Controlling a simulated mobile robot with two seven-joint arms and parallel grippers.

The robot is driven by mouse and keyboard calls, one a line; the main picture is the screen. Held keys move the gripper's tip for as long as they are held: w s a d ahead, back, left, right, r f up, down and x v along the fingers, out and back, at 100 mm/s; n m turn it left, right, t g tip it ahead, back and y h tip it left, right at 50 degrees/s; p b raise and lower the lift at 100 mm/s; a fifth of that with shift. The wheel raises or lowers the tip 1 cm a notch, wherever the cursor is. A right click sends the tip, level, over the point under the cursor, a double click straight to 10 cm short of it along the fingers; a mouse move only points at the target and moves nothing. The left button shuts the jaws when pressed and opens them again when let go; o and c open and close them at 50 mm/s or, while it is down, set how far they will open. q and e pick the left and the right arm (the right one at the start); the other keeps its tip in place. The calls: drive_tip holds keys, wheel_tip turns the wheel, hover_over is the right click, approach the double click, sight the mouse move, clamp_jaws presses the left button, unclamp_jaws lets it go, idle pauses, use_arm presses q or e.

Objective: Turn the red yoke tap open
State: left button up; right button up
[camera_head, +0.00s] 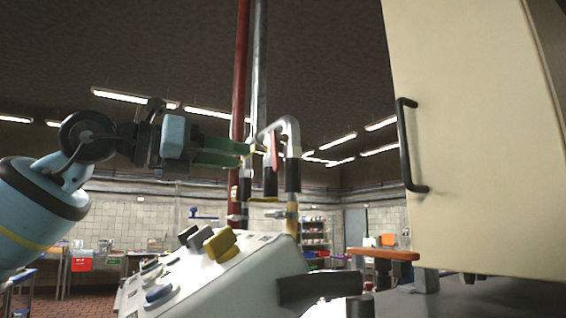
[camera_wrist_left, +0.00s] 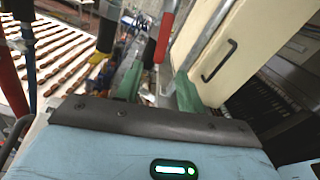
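The red yoke tap handle (camera_head: 275,150) is a narrow red piece among the pipes in the middle of the head view, beside a bent grey pipe (camera_head: 291,130). My left gripper (camera_head: 246,153) reaches in from the left, with its green fingertips just left of the handle. In the left wrist view, the green fingers of my left gripper (camera_wrist_left: 158,86) stand apart with a gap between them. A red bar (camera_wrist_left: 165,38), seemingly the handle, shows beyond that gap. I cannot tell whether the fingertips touch it. My right gripper is not in view.
A red vertical pipe (camera_head: 240,75) and a grey pipe (camera_head: 260,65) rise close to the gripper. Below is a white panel (camera_head: 225,275) with a yellow knob (camera_head: 219,244). A cream cabinet door (camera_head: 470,130) with a black handle (camera_head: 405,145) stands at right.

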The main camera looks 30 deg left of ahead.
sight(274, 161)
use_arm(q)
drive_tip(key=shift+x, duration=3.75)
clamp_jaws()
